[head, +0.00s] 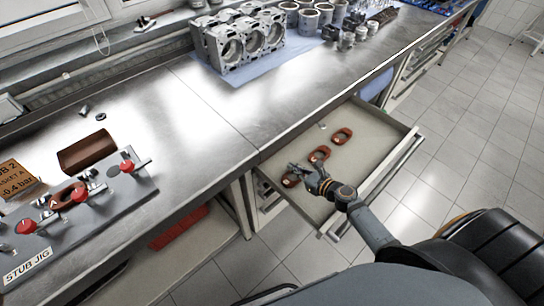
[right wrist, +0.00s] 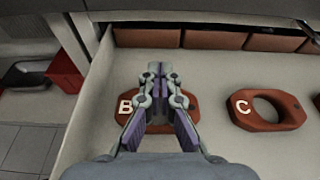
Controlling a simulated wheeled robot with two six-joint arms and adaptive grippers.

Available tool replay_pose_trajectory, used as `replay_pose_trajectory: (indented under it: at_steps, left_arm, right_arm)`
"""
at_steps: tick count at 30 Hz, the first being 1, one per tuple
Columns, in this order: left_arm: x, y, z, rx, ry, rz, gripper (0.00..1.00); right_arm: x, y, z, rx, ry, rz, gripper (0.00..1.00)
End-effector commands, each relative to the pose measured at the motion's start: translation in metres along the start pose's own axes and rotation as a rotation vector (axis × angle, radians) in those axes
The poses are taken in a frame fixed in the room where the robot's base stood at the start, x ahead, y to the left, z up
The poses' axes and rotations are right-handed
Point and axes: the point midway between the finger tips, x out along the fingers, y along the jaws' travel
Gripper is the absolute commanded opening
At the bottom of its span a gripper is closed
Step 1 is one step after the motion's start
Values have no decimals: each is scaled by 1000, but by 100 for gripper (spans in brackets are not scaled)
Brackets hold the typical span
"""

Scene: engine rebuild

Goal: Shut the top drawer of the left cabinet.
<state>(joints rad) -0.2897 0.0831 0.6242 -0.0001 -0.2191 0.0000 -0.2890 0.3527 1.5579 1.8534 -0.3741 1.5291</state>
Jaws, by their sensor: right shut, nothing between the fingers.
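The drawer (head: 375,152) stands pulled out from the cabinet (head: 262,203) under the bench. Several reddish-brown, ring-shaped parts lie in it; in the right wrist view one is marked B (right wrist: 126,108) and one C (right wrist: 268,122). My left gripper is not in view.
The steel bench top (head: 200,105) runs above the drawer. On it are an engine block (head: 238,42) on blue cloth and a stub jig (head: 85,215) with red knobs. A red bin (head: 180,228) sits on the shelf below.

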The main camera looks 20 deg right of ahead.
Motion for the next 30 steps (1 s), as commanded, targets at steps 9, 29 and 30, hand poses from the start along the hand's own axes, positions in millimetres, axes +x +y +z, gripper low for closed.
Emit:
replay_pose_trajectory:
  at_steps: [9, 29, 30]
  left_arm:
    - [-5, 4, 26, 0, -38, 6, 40]
    - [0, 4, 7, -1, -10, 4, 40]
    - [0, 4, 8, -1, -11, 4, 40]
  right_arm:
    - [46, 1, 3, -2, -5, 2, 0]
    - [100, 2, 2, -7, -1, 5, 0]
    - [100, 2, 2, -7, -1, 5, 0]
